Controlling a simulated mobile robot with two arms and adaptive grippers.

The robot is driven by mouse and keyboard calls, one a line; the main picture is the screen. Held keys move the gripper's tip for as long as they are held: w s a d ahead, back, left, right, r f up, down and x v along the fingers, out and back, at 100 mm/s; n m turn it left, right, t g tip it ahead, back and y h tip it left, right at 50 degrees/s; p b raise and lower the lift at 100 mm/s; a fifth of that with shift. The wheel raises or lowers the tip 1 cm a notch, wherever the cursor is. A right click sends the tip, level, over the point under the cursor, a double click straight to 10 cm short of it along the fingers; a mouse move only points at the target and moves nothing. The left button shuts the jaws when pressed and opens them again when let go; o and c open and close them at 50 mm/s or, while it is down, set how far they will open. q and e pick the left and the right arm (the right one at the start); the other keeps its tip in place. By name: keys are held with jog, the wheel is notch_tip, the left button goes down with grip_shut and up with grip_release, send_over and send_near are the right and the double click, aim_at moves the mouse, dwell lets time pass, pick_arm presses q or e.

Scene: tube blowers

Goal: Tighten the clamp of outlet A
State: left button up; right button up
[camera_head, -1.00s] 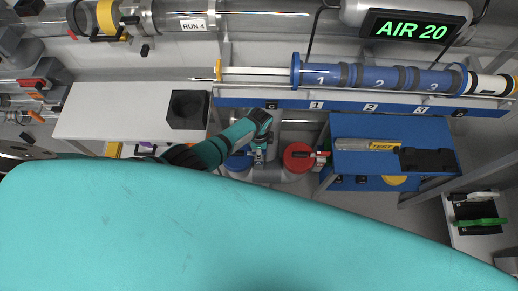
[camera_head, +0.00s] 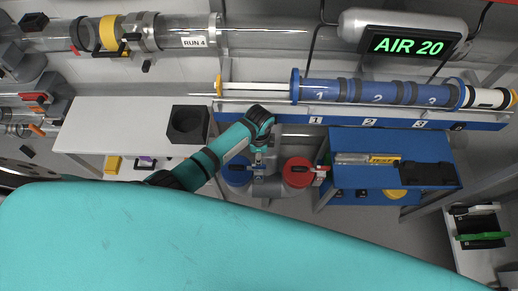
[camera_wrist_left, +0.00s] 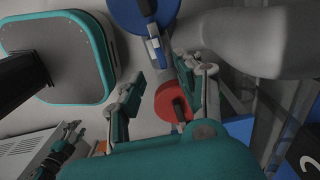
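My left gripper (camera_head: 259,160) points down at the grey pipework between a blue round cap (camera_head: 237,172) and a red round cap (camera_head: 299,172). In the left wrist view my left gripper (camera_wrist_left: 162,74) has its fingers apart. The blue cap (camera_wrist_left: 128,14) with its lever (camera_wrist_left: 155,48) lies just beyond the fingertips; contact cannot be told. The red cap (camera_wrist_left: 170,102), with a dark handle, shows between the fingers. I cannot read which outlet is A, nor clearly make out its clamp. My right gripper (camera_wrist_left: 70,133) appears small at the lower left; its finger state is unclear.
A white table (camera_head: 110,125) with a black square holder (camera_head: 188,124) stands left. A blue table (camera_head: 390,178) stands right. The blue numbered tube (camera_head: 378,93) and the AIR 20 display (camera_head: 409,46) are above. My teal body covers the lower front.

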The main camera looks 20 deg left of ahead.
pick_arm(q)
jog(key=shift+r, duration=1.75)
